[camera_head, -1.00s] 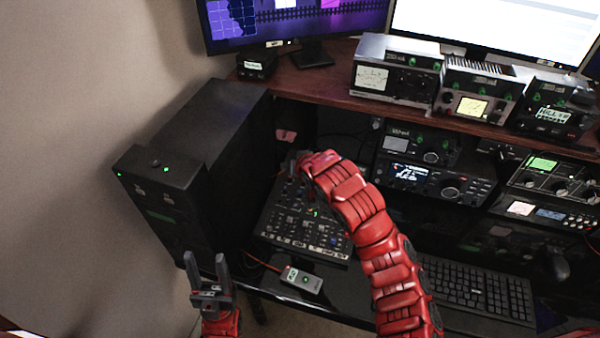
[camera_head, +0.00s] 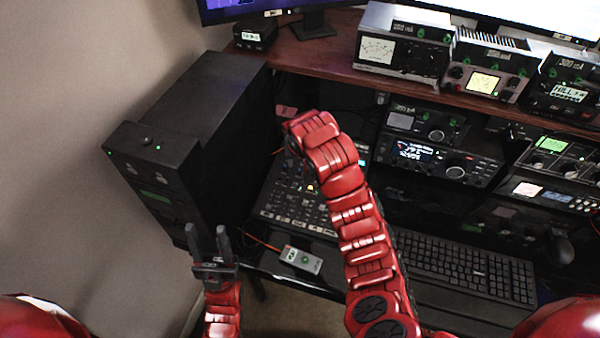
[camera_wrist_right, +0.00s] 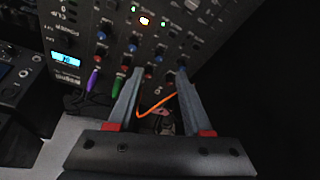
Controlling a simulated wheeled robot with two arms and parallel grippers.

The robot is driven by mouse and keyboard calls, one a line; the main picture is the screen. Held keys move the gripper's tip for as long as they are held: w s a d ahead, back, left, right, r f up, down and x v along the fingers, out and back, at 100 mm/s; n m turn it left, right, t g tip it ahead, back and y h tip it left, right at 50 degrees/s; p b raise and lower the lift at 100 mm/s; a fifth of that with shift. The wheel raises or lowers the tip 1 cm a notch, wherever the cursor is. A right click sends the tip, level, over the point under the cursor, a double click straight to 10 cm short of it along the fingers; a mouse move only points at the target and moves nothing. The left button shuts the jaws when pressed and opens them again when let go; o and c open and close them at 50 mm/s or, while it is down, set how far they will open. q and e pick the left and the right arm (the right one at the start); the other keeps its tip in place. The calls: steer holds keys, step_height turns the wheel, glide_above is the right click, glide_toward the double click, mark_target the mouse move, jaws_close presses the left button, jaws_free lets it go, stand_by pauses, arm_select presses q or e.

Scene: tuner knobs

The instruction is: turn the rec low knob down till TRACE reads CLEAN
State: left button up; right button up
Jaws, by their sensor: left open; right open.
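The dark mixer panel (camera_head: 288,196) with its rows of small knobs stands beside the black tower, partly hidden behind my right arm. In the right wrist view the panel (camera_wrist_right: 190,45) fills the top, with blue and red knobs and small lit lamps. My right gripper (camera_wrist_right: 160,72) is open, its fingertips close to the lower knob rows; contact cannot be told. Which knob is rec low is not readable, and neither is any TRACE reading. In the head view the right gripper is hidden behind its arm. My left gripper (camera_head: 207,234) is open and empty, in front of the tower.
The black tower (camera_head: 195,125) stands left of the panel. A small grey box (camera_head: 300,259) with an orange cable lies in front of the panel. A keyboard (camera_head: 465,268) lies to the right. Radios (camera_head: 440,158) fill the shelf behind. A lit cyan display (camera_wrist_right: 65,59) is left of the knobs.

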mark_target(300, 169)
steer(key=p+x, duration=0.1)
steer(key=x, duration=0.5)
steer(key=shift+w+f, duration=0.25)
steer(key=shift+w, duration=0.05)
steer(key=shift+f, duration=0.4)
jaws_close()
